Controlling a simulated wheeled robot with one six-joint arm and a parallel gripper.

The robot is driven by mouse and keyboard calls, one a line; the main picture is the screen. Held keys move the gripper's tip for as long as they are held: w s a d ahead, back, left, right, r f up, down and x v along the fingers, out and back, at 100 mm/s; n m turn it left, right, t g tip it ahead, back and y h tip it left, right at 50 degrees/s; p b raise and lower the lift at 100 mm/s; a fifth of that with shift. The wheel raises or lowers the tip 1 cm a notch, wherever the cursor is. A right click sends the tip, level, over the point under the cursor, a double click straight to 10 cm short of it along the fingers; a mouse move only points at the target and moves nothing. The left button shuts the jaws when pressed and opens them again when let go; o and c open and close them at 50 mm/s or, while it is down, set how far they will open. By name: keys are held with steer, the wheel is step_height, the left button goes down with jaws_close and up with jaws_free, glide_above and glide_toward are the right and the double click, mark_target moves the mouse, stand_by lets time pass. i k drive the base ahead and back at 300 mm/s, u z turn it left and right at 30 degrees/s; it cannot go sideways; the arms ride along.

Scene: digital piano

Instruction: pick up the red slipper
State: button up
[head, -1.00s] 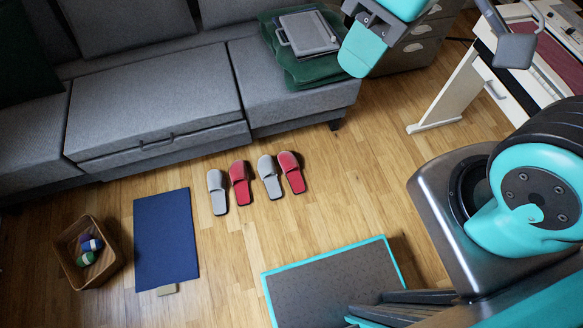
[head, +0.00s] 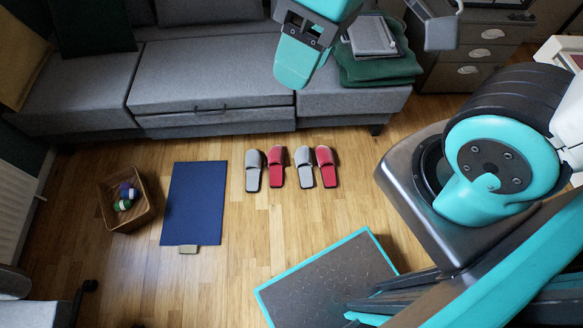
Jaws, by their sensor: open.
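Two red slippers lie on the wooden floor in front of the sofa, in a row with two grey ones. One red slipper (head: 276,167) is second from the left. The other red slipper (head: 326,167) is at the right end. My gripper (head: 300,55) shows at the top of the head view, partly cut off by the frame edge. It is open, with nothing seen in it, and appears over the sofa front, apart from the slippers.
Grey slippers (head: 253,170) (head: 304,169) stand beside the red ones. A blue mat (head: 195,203) and a basket (head: 127,219) with colourful items lie left. The grey sofa (head: 209,77) is behind, with a green folded cloth (head: 381,71). Floor in front of the slippers is clear.

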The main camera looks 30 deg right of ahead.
mark_target(324, 155)
steer(key=u, duration=0.4)
steer(key=i, duration=1)
steer(key=z, duration=0.75)
